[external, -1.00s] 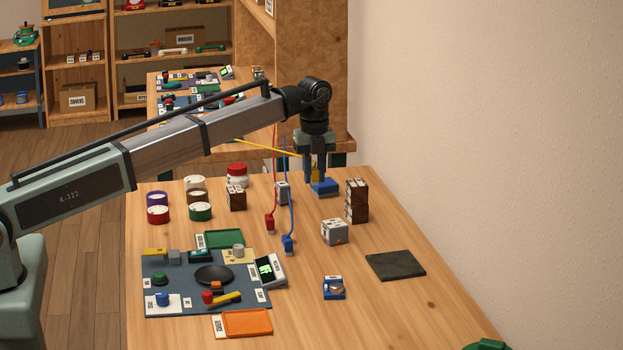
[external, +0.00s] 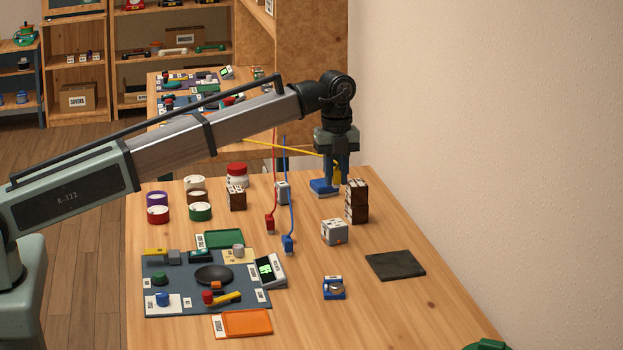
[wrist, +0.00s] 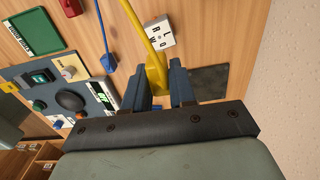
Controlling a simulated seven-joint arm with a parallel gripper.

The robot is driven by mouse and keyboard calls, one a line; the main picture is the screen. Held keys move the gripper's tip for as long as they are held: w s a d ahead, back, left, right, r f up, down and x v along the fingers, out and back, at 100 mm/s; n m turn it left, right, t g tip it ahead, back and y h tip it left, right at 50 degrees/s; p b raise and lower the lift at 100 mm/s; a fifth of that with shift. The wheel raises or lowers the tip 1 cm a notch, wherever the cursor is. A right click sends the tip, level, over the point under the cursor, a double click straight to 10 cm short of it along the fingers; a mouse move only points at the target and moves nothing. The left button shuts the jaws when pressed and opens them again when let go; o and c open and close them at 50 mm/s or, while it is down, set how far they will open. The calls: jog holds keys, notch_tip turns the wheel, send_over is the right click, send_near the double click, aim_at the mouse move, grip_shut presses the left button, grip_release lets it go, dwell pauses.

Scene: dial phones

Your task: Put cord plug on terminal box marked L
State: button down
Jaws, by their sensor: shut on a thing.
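My gripper (external: 336,177) is shut on the yellow cord plug (wrist: 157,76), whose yellow cord (external: 285,149) trails left to the back. In the external view the plug hangs behind the stacked brown blocks, right of a blue block (external: 323,187). The white terminal box (external: 334,232) stands on the table nearer the camera. In the wrist view the box (wrist: 160,33) shows dark letters on top, one looking like an L; the others are hard to read. The plug is apart from the box. Its lower end is partly hidden by my fingers.
Stacked brown blocks (external: 357,201) stand close to my gripper. A red plug (external: 270,224) and a blue plug (external: 288,244) hang on cords left of the box. A dark flat pad (external: 395,265) lies to the right. The table between box and pad is clear.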

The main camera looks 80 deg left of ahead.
aim_at(335, 224)
notch_tip(335, 224, down, 9)
jog(key=shift+f, duration=0.1)
dwell(0.4)
jog(key=shift+f, duration=0.1)
jog(key=c, duration=0.9)
grip_release()
notch_tip(335, 224, up, 12)
jog(key=shift+r, duration=0.15)
